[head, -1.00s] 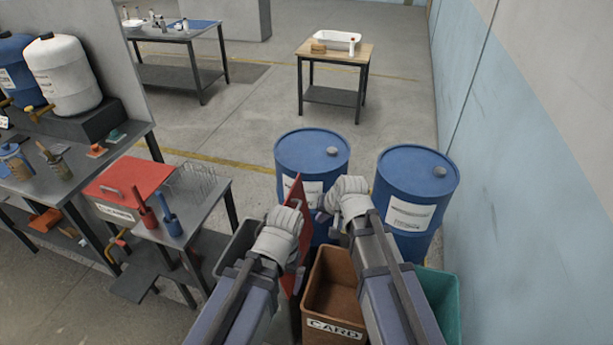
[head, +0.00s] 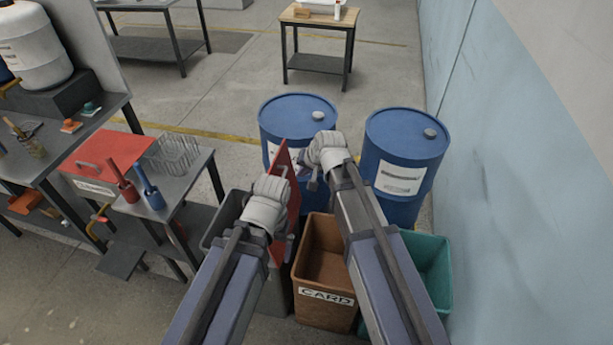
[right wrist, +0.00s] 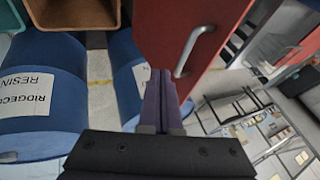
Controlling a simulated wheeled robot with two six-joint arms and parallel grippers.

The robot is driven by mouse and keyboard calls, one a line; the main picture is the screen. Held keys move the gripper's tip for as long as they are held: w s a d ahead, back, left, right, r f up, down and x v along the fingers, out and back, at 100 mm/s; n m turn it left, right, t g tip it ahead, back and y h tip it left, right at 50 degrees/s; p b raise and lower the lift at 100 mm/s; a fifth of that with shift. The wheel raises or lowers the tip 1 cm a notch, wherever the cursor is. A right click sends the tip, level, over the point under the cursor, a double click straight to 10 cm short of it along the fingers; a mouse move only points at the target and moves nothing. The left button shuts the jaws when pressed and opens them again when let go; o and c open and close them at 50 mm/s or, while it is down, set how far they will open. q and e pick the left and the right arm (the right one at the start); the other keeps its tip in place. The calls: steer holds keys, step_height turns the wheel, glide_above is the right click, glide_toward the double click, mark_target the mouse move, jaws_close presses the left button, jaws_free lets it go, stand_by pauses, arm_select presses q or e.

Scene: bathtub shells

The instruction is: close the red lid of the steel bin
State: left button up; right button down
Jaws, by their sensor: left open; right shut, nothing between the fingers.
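The steel bin (head: 223,217) is grey and stands below my left gripper, partly hidden by that arm. Its red lid (head: 288,178) stands upright, open, on the side toward the brown bin. In the right wrist view the lid (right wrist: 165,30) fills the upper middle, with its metal handle (right wrist: 194,52) facing the camera. My left gripper (head: 278,183) is open beside the lid, on its left; its fingers are mostly hidden. My right gripper (head: 312,180) is shut and empty on the lid's right. In the right wrist view its fingertips (right wrist: 158,75) overlap the lid; contact cannot be told.
A brown CARD bin (head: 322,250) and a green bin (head: 430,265) stand to the right. Blue drums (head: 297,118) (head: 405,140) stand behind. A bench with a red box (head: 108,155) is on the left, and a wall (head: 510,170) on the right. Open floor lies behind the drums.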

arm_select(q)
steer(key=shift+f+b, duration=1.15)
steer(key=shift+f, duration=0.55)
arm_select(e)
steer(key=shift+w+a+f, duration=0.35)
steer(key=shift+a+f, duration=0.2)
steer(key=shift+a, duration=0.15)
steer(key=shift+w+a+f, duration=0.35)
steer(key=shift+a+f, duration=0.2)
steer(key=shift+a, duration=0.1)
steer(key=shift+w+a+f, duration=0.35)
steer(key=shift+a+f, duration=0.2)
steer(key=shift+a, duration=0.15)
